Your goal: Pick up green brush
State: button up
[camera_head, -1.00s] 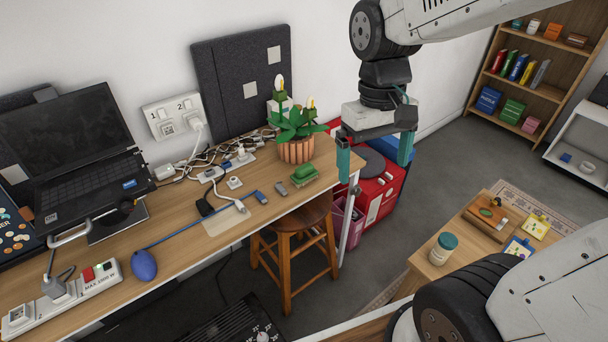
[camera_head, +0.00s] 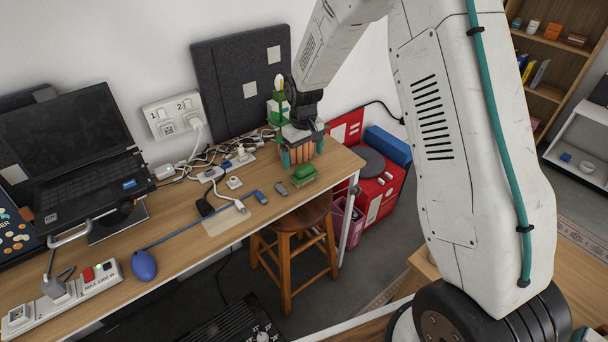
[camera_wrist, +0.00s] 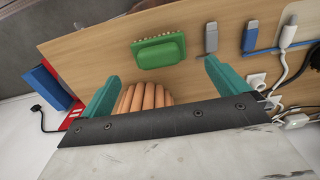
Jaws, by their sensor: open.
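The green brush (camera_head: 303,174) lies on the desk near its right end, in front of the ribbed terracotta plant pot. In the wrist view the brush (camera_wrist: 159,51) shows a smooth green back with bristles along one edge, beyond my fingertips and apart from them. My gripper (camera_head: 302,153) is open with teal fingers, over the plant pot and just behind the brush. In the wrist view my gripper (camera_wrist: 159,85) has its fingers spread wide, with the pot (camera_wrist: 145,97) showing between them. The plant is mostly hidden by my wrist.
A grey USB stick (camera_head: 281,188) and a blue one (camera_head: 261,198) lie left of the brush. Cables and plugs (camera_head: 215,173) crowd the desk behind. A dark grey panel (camera_head: 235,70) leans on the wall. A stool (camera_head: 300,228) stands below the desk edge.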

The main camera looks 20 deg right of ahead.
aim_at(306, 169)
jog(key=f, duration=0.7)
jog(key=shift+s+d+f, duration=0.1)
jog(key=shift+s+f, duration=0.05)
jog(key=shift+s, duration=0.05)
jog(key=c, duration=1.2)
jog(key=shift+r, duration=0.65)
notch_tip(306, 169, up, 2)
jog(key=shift+r, duration=0.1)
jog(key=shift+s+r, duration=0.15)
jog(key=shift+s, duration=0.55)
jog(key=s, duration=0.5)
jog(key=s+r, duration=0.1)
jog(key=s, duration=0.8)
jog(key=shift+s+r, duration=0.15)
jog(key=shift+s, duration=0.2)
